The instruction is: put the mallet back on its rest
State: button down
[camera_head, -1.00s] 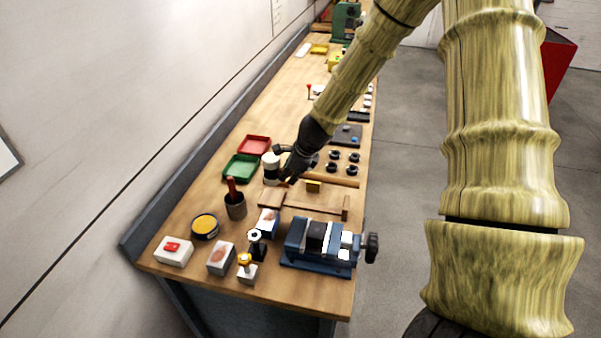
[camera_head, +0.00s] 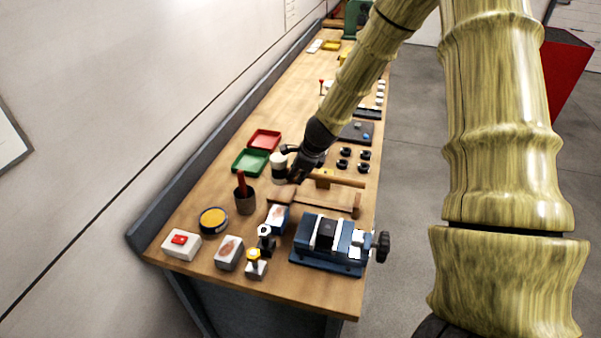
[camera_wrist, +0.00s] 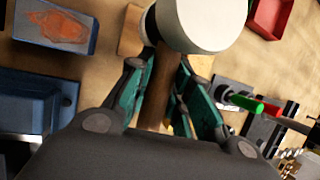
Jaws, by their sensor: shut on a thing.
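My gripper (camera_head: 298,174) is shut on the mallet's brown handle (camera_wrist: 160,85), which runs between its teal fingers in the wrist view. The mallet's white head (camera_head: 279,161) has a dark band below and lies to the left of the gripper. The handle stretches out right of the gripper in the head view. The wooden rest (camera_head: 318,203), with a block at its left end and an upright piece at its right, stands on the bench just in front of the mallet. Its block (camera_wrist: 131,32) shows beside the head in the wrist view. The gap under the mallet is hard to judge.
A dark cup with a red-handled tool (camera_head: 244,200) stands left of the rest. Green (camera_head: 248,162) and red trays lie behind left.

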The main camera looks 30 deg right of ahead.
jog(key=shift+a, duration=0.15)
jog(key=shift+s, duration=0.2)
jog(key=shift+s+r, duration=0.1)
jog(key=shift+s, duration=0.15)
jog(key=shift+d+f+b, duration=0.2)
jog(key=shift+d+b, duration=0.15)
jog(key=shift+w+f, duration=0.1)
jog(key=shift+f, duration=0.15)
jog(key=shift+w+a+f, duration=0.1)
jog(key=shift+w+f, duration=0.1)
jog(key=shift+s+a+b, duration=0.1)
jog(key=shift+s+b, duration=0.1)
jog(key=shift+b, duration=0.2)
jog(key=shift+w+f, duration=0.1)
jog(key=shift+f, duration=0.35)
jog(key=shift+f+b, duration=0.1)
jog(key=shift+b, duration=0.3)
